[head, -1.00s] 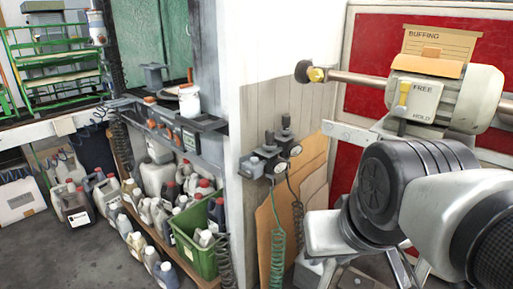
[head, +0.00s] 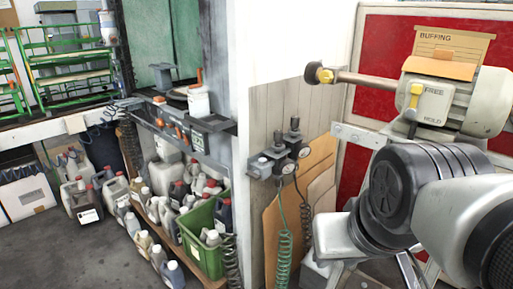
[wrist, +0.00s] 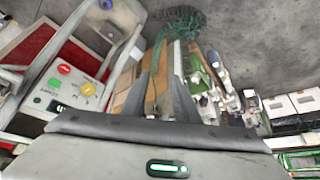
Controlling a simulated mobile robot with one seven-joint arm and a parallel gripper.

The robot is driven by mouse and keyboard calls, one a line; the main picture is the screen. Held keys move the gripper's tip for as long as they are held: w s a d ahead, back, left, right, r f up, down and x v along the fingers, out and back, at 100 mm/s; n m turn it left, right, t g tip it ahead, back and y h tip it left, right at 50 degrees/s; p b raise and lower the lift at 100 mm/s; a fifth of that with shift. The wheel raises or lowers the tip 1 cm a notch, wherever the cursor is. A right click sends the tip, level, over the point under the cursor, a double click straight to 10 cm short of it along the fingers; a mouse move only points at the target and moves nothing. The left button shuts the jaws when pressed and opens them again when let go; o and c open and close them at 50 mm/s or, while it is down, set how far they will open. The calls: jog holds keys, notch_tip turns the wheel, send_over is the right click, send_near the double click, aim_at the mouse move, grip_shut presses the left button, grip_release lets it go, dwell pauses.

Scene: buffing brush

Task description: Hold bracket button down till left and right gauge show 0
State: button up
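A grey bracket (head: 268,163) is fixed to the corner of the panelled wall in the head view. A small raised button (head: 262,160) seems to sit on its left box. The left gauge (head: 287,167) and right gauge (head: 304,152) have round white faces under black knobs; their readings are too small to tell. My gripper (wrist: 169,48) shows in the wrist view with its two grey fingers a little apart and nothing held between them. In the head view my arm is at the right and its fingers are out of sight. The bracket is not clear in the wrist view.
A buffing motor (head: 440,95) with a brush shaft reaching left stands above my arm. Coiled hoses (head: 281,240) hang below the gauges by cardboard sheets (head: 315,190). A shelf of bottles and a green crate (head: 203,240) are to the left. Open floor lies at lower left.

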dwell(0.4)
grip_shut()
dwell(1.5)
